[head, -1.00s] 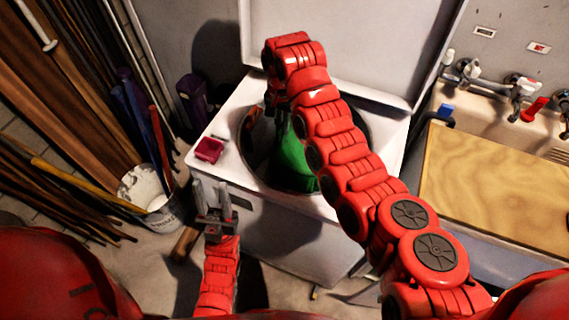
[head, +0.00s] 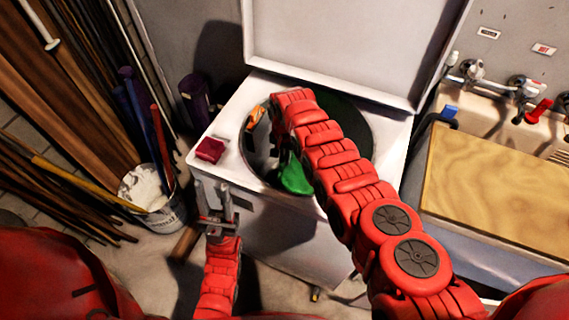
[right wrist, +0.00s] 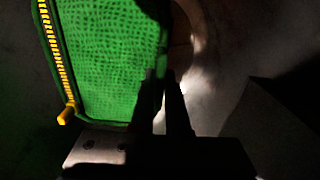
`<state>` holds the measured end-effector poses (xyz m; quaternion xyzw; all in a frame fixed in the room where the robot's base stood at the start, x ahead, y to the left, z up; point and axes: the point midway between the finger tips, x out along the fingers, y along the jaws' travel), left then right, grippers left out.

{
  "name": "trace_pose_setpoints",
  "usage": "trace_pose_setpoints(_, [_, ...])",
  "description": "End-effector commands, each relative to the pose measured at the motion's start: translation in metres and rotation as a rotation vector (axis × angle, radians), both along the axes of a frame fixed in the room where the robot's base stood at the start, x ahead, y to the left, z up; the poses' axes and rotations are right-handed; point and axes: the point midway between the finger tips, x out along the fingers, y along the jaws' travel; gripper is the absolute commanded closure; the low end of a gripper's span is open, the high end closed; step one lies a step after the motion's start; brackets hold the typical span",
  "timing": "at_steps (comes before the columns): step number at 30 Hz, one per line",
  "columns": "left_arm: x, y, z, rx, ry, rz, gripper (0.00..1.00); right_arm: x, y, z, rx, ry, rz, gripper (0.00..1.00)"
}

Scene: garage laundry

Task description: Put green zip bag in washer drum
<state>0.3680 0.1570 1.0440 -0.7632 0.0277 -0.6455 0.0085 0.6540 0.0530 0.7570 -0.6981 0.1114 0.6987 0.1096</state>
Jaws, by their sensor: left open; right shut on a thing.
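The green zip bag (head: 296,176) shows inside the round opening of the white top-loading washer (head: 222,122), partly hidden by my right arm. In the right wrist view the bag (right wrist: 108,60) is green mesh with a yellow zip along its left side. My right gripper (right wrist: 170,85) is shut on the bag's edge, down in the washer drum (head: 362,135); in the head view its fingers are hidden. My left gripper (head: 214,195) is open and empty in front of the washer's front left side.
The washer lid (head: 345,45) stands open at the back. A dark red box (head: 209,150) sits on the washer's left rim. An orange thing (head: 256,115) shows at the opening's left. A bucket (head: 165,205) stands left, a sink with a wooden board (head: 490,190) right.

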Motion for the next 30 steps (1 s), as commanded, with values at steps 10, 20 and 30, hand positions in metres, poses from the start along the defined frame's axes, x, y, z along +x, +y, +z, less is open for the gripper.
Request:
trace_pose_setpoints(10, [0.0,0.0,-0.025,0.0,0.0,0.0,0.57,0.0,0.0,-0.032,0.001,-0.001,0.0,1.0])
trace_pose_setpoints(20, [0.0,0.0,-0.033,0.0,0.0,0.0,0.57,0.0,0.0,-0.039,0.001,0.0,0.0,1.0])
trace_pose_setpoints(30, [0.0,0.0,-0.037,0.0,0.0,0.0,0.57,0.0,0.0,-0.043,0.001,0.0,0.0,0.82])
